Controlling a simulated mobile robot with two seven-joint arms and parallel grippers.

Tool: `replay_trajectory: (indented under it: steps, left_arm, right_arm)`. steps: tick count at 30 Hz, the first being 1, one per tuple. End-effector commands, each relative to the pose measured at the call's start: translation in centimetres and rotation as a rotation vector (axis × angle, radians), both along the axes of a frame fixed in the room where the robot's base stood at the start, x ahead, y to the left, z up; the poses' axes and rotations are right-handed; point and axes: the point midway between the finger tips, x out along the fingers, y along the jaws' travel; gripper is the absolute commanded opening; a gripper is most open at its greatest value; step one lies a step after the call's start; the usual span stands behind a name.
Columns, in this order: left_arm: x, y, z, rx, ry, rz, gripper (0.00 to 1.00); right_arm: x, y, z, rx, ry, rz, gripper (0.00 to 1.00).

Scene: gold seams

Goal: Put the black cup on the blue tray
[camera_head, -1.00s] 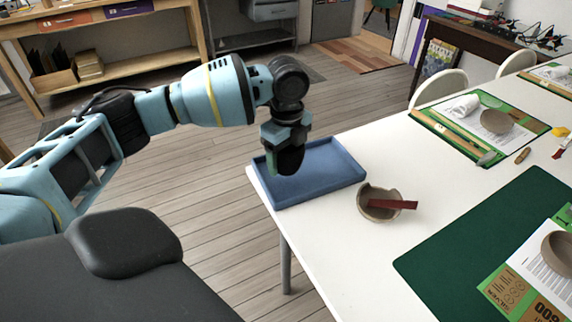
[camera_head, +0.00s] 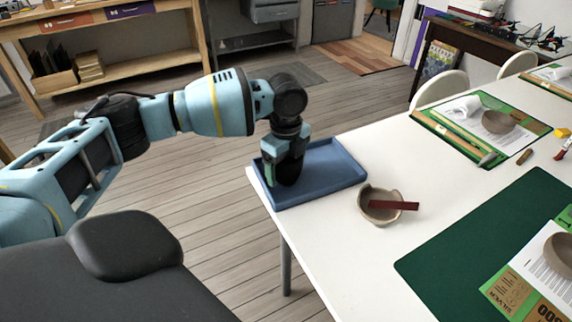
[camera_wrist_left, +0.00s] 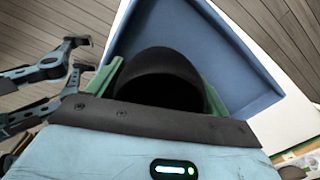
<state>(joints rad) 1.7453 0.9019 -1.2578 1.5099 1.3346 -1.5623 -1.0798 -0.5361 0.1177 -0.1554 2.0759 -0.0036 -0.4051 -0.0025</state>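The black cup (camera_head: 289,171) is in my left gripper (camera_head: 285,165), low over the blue tray (camera_head: 335,172) at the near left corner of the white table. In the left wrist view the cup (camera_wrist_left: 160,80) is between the green fingers, one on each side and apparently against it. The tray's walls (camera_wrist_left: 245,60) surround the cup there. The cup's base is hidden, so I cannot tell if it touches the tray floor.
A broken clay bowl (camera_head: 378,205) with a dark red stick (camera_head: 393,205) across it stands just right of the tray. A dark green mat (camera_head: 470,245) lies further right. Another green mat with tools and a bowl (camera_head: 497,121) lies at the back.

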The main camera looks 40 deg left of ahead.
Motion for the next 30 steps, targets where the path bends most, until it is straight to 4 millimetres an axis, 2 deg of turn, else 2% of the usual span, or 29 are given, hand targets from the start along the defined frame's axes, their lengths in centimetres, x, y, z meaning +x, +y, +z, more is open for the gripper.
replay_trajectory:
  steps: [8, 10, 24, 30]
  left_arm:
    - [0.0, 0.0, 0.2, 0.000, 0.000, 0.000, 0.80]
    - [0.0, 0.0, 0.8, 0.000, 0.000, 0.000, 0.80]
    - [0.0, -0.1, 9.6, -0.001, -0.002, 0.000, 0.80]
    - [0.0, 0.0, 11.8, -0.001, -0.001, 0.000, 0.80]
  right_arm:
    - [-0.1, 0.0, -0.2, 0.000, 0.001, -0.001, 0.36]
    - [0.0, 0.0, -0.1, 0.001, 0.000, -0.001, 0.36]
    - [-0.1, 0.1, 1.1, 0.006, -0.003, -0.006, 0.36]
    - [-0.4, 0.2, 1.3, 0.006, 0.003, -0.008, 0.36]
